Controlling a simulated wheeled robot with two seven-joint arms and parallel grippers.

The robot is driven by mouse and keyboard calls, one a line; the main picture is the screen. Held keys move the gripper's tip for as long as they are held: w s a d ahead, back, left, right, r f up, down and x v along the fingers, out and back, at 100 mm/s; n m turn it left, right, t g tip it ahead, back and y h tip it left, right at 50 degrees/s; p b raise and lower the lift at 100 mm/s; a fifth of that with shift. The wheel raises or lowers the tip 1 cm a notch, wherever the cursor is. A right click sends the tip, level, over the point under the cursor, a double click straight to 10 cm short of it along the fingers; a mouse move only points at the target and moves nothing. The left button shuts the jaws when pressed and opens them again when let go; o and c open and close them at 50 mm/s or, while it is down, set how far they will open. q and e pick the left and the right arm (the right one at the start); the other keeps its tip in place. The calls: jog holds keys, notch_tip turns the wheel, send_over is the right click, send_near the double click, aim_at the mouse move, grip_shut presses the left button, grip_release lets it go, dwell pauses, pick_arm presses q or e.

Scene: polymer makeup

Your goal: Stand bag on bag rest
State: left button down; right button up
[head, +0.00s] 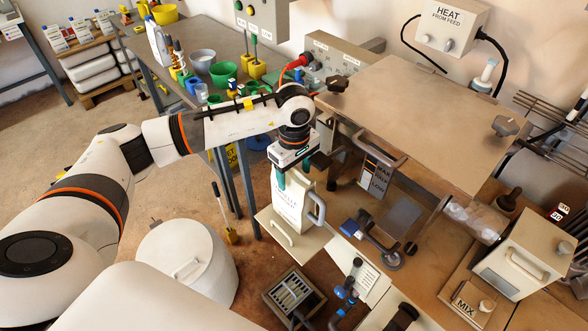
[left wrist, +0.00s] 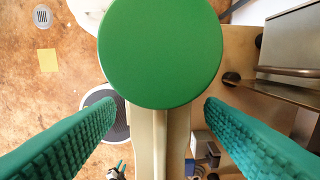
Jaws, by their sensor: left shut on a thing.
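The bag (head: 289,207) is white with printing on its front and a grey loop handle-like part beside its right side. It looks upright. My left gripper (head: 293,176) is above it, its teal fingers shut on its top. A cream ledge (head: 285,239), perhaps the bag rest, is under the bag. I cannot tell whether the bag's bottom touches it. My right gripper is not in view.
A white lidded drum (head: 188,262) stands on the floor at front left. A table with bowls (head: 223,72) is at the back left.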

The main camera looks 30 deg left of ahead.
pick_arm(q)
jog(key=c, duration=0.8)
grip_release()
jog(key=shift+f, duration=0.15)
jog(key=o, duration=0.5)
jog(key=shift+r, duration=0.3)
notch_tip(320, 180, up, 12)
jog(key=b, duration=0.4)
jog(key=shift+f, duration=0.1)
